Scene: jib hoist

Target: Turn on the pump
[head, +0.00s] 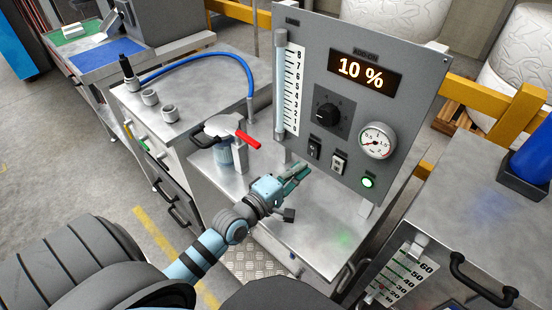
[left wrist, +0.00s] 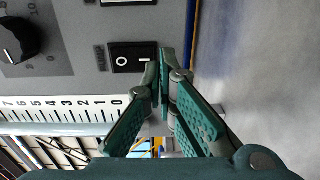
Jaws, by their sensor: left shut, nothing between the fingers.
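The grey control panel (head: 310,70) stands upright with a black rocker switch (head: 315,148) low on its left side. The green lamp (head: 368,182) is lit. My left gripper (head: 300,170) is shut and empty, in front of the panel and below the switches. In the left wrist view its fingertips (left wrist: 165,72) appear beside the 1 end; contact cannot be told. My right gripper is out of view.
The panel carries a display (head: 362,71) reading 10 %, a dark knob (head: 327,114), a round gauge (head: 377,141) and a tall flow scale (head: 291,90). A red-handled valve (head: 248,140) stands left of my left gripper. The metal bench top (head: 310,225) below is mostly clear.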

